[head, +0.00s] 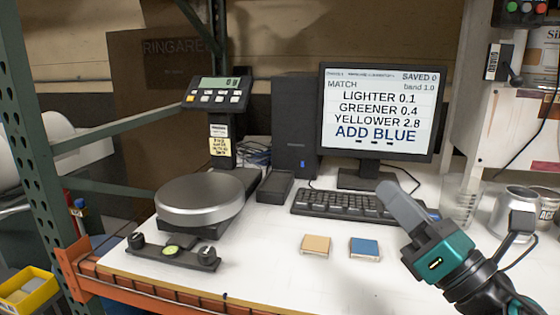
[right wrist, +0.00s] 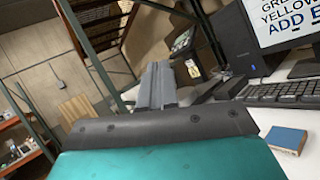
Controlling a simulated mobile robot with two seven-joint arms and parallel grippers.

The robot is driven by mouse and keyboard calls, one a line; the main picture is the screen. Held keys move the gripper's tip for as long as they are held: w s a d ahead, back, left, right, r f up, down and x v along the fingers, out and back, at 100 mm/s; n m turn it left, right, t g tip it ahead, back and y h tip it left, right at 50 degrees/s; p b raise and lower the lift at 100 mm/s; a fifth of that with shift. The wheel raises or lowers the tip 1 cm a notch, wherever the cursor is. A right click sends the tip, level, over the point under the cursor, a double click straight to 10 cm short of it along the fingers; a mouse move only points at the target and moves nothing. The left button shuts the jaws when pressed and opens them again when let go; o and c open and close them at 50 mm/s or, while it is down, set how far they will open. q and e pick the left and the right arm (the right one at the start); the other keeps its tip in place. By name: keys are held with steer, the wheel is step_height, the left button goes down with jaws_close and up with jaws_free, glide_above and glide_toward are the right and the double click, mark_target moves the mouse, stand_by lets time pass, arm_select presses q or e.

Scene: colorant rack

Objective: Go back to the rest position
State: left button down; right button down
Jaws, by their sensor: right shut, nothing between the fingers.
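My right gripper (head: 396,202) is raised over the right part of the white bench, in front of the keyboard. Its grey fingers point up and to the left, and they are shut with nothing between them. In the right wrist view the shut fingers (right wrist: 157,88) show beyond the teal housing, apart from any object. My left gripper is not in the head view.
The bench (head: 270,250) holds a round-pan scale (head: 200,200), a keyboard (head: 340,206), a monitor (head: 377,112), and tan (head: 315,245) and blue (head: 364,248) tiles. A beaker (head: 460,201) and metal can (head: 512,208) stand near my right arm. The front middle is clear.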

steer(key=s+d+f+m+g+h, duration=0.2)
steer(key=d+f+m+h, duration=0.2)
steer(key=f+m+h, duration=0.65)
steer(key=s+d+f+m+g+h, duration=0.15)
steer(key=d+f+m+h, duration=0.5)
steer(key=m, duration=0.95)
steer(key=s+a+f+m+g+y, duration=0.25)
steer(key=s+f+m+g, duration=0.3)
steer(key=s+f, duration=0.3)
steer(key=s+a+f+m+g+y, duration=0.2)
steer(key=s+a+f+m+g, duration=0.15)
steer(key=s+f+g, duration=0.45)
steer(key=w+a+f+t+y, duration=0.2)
steer(key=w+f+t, duration=0.3)
steer(key=f+t, duration=0.3)
steer(key=shift+w+a+f, duration=0.3)
steer(key=shift+w+f, duration=0.05)
steer(key=shift+f, duration=0.4)
